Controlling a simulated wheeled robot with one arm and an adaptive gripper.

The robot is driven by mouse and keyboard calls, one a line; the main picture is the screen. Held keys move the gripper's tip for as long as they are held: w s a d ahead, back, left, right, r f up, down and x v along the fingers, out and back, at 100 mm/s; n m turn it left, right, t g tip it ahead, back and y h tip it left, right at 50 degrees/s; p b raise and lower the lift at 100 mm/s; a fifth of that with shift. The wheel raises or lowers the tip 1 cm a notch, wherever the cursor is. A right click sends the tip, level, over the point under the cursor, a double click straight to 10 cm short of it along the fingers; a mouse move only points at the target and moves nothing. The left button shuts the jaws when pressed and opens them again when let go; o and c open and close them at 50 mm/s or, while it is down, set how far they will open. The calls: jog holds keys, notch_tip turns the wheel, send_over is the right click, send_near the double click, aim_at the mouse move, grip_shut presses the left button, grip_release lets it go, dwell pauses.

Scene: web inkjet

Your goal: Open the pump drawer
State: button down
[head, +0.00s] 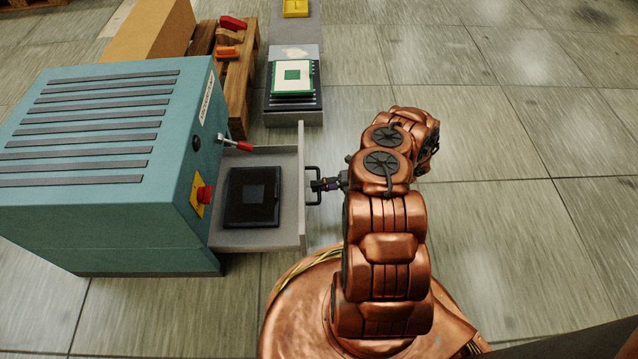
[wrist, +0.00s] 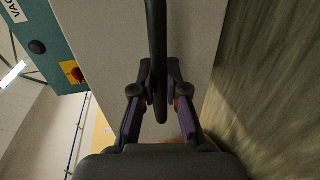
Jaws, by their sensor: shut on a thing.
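The pump drawer (head: 302,190) is a grey open-topped tray that stands pulled out from the right side of the teal pump cabinet (head: 170,215). A black square block (head: 252,196) lies inside it. The drawer's dark bar handle (head: 312,172) is on its front face. My gripper (head: 318,186) is at the handle, with its fingers shut on it. In the wrist view, the handle (wrist: 157,50) runs between the two fingers of my gripper (wrist: 158,98), in front of the grey drawer front (wrist: 100,35).
A red-handled lever (head: 236,145) and a red knob on a yellow plate (head: 203,196) are on the cabinet side. A wooden pallet (head: 240,92) and a dark rack with a green-and-white board (head: 292,76) stand behind. The tiled floor on the right is clear.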

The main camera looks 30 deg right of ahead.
jog(key=shift+d, duration=0.15)
jog(key=c, duration=1.2)
grip_release()
jog(key=v, duration=1.2)
jog(key=shift+r, duration=0.1)
